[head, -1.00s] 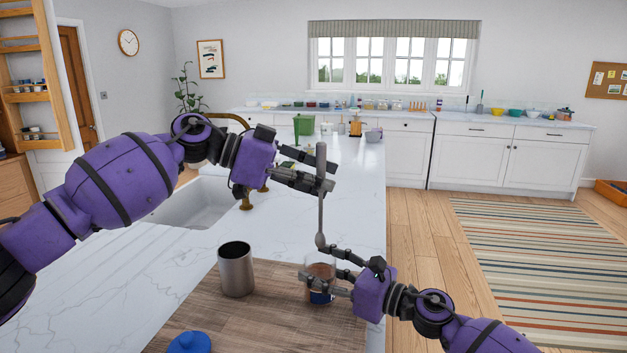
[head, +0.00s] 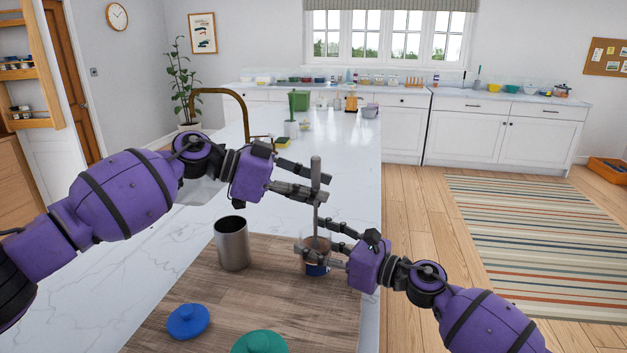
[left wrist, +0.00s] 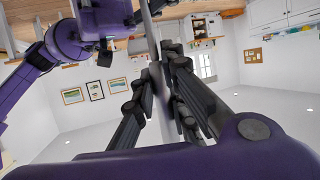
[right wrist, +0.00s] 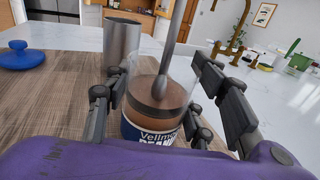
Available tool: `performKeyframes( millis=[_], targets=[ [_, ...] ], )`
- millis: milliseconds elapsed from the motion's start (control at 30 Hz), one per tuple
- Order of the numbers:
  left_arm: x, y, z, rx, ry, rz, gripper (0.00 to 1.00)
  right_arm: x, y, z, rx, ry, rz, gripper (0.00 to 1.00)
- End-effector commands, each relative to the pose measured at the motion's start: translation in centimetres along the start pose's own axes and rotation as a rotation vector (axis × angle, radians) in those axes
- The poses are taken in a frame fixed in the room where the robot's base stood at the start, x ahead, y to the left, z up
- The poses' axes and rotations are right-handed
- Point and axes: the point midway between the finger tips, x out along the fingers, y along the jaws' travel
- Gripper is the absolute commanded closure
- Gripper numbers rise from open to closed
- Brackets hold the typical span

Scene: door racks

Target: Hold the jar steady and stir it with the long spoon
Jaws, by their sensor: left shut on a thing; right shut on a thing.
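The glass jar (head: 316,269) stands upright on the wooden board. It holds brown contents with a darker top layer, and its blue and white label shows in the right wrist view (right wrist: 150,133). My right gripper (head: 312,240) is shut around the jar's sides. My left gripper (head: 322,185) is shut on the upper handle of the long grey spoon (head: 316,168), above the jar. The spoon hangs nearly upright. Its bowl (right wrist: 163,90) is inside the jar mouth, at or just above the contents; I cannot tell whether it touches.
A metal canister (head: 232,245) stands left of the jar on the wooden board (head: 255,300). A blue lid (head: 188,321) and a green lid (head: 259,342) lie nearer. A brass tap (head: 243,105) rises behind my left arm. The counter's right edge is close to the jar.

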Motion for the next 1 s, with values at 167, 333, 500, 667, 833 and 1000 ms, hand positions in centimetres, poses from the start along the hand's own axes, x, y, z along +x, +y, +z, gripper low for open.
performKeyframes(
  millis=[167, 333, 500, 667, 833, 1000],
  targets=[
    [0.5, 0.0, 1.4, -0.001, -0.001, 0.000, 1.00, 0.0, 0.0, 0.0, 0.000, 0.001, 0.000, 0.84],
    [1.0, 0.0, 2.6, -0.001, -0.001, 0.000, 1.00, 0.0, 0.0, 0.0, 0.000, 0.001, 0.000, 0.84],
    [1.3, 0.0, 3.3, 0.000, -0.001, 0.000, 1.00, 0.0, 0.0, 0.0, 0.000, 0.001, 0.000, 0.84],
    [1.4, 0.0, 3.6, -0.001, -0.001, 0.000, 1.00, 0.0, 0.0, 0.0, 0.000, 0.001, 0.000, 0.84],
    [1.4, 0.0, 3.7, 0.000, 0.000, 0.000, 1.00, 0.0, 0.0, 0.0, 0.000, 0.001, 0.000, 0.84],
    [1.4, 0.0, 3.6, 0.000, 0.000, 0.000, 1.00, 0.0, 0.0, 0.0, 0.000, 0.001, 0.000, 0.84]
  ],
)
